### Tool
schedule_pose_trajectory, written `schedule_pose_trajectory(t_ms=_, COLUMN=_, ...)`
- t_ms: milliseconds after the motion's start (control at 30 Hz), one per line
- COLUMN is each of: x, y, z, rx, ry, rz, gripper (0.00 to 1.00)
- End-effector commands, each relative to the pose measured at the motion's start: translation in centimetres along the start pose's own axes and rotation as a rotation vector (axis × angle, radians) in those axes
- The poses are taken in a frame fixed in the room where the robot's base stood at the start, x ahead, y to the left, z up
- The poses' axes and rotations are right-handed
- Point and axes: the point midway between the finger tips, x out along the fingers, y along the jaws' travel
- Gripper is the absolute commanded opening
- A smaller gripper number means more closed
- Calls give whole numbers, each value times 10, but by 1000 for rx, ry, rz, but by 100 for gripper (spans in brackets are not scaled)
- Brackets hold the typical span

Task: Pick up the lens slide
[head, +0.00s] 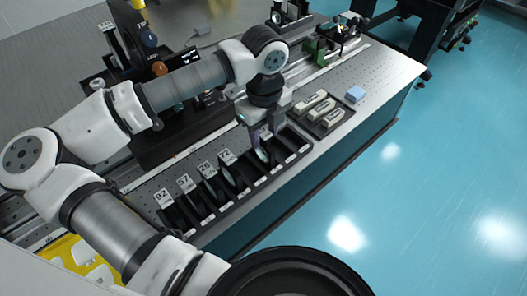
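A black slotted rack (214,221) lies along the front edge of the optical table. Several dark lens slides stand in its left slots, with white number tags that seem to read 02 (163,196), 57, 26 and 72. Another slide with a round, pale lens (262,155) is farther right, directly below my gripper (262,139). My gripper points down over the rack, with its fingers at the upper part of this slide. The finger gap is too small to tell if they touch it. I cannot tell if that slide is seated or raised.
The rack's right slots (291,147) look empty. Black rail equipment (180,138) stands behind the rack. A green mount (318,47) stands farther back. The blue floor is clear.

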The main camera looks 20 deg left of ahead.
Motion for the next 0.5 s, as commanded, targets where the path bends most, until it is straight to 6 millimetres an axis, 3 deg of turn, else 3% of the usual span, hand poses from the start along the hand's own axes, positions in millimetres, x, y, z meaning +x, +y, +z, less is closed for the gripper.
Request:
schedule_pose_trajectory(t_ms=233, x=32, y=2, z=0, rx=0, ry=3, rz=0, gripper=38)
schedule_pose_trajectory(t_ms=500, x=38, y=2, z=0, rx=1, ry=0, rz=-1, gripper=38)
